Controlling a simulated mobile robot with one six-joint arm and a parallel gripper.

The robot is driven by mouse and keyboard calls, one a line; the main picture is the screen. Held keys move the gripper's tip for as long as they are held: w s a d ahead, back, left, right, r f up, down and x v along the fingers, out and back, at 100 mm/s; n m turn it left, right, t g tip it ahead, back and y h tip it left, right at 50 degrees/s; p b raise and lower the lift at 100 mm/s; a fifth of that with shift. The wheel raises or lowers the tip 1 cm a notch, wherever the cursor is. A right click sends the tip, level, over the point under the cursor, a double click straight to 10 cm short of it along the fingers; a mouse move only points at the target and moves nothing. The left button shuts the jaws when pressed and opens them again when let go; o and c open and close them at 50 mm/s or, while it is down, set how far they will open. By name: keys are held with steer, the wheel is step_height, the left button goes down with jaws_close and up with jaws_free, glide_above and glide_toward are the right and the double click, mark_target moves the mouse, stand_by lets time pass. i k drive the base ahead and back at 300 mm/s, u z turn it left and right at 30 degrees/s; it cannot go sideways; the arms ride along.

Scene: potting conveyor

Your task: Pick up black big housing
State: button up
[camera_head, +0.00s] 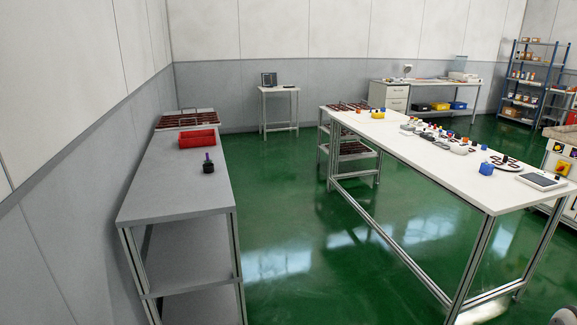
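A small black block-like housing (208,167) with a thin purple-blue piece standing up from it sits on the grey bench (165,205) at the left, in front of the red bin. It is the most distinct black housing in view, but at this distance I cannot tell its size class. Several small grey, blue, red and yellow parts stand on the long white table (440,170) at the right; some dark ones there are too small to make out. My gripper is not in view.
A red bin (198,140) and a rack of dark trays (187,119) are at the grey bench's far end. A flat grey device (541,181) lies on the white table. Green floor (290,230) is clear between bench and table. Blue shelving (530,85) stands at the back right.

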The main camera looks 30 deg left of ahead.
mark_target(208, 168)
steer(key=u, duration=0.05)
steer(key=i, duration=0.9)
steer(key=u, duration=1.65)
steer(key=i, duration=2.3)
steer(key=u, duration=0.95)
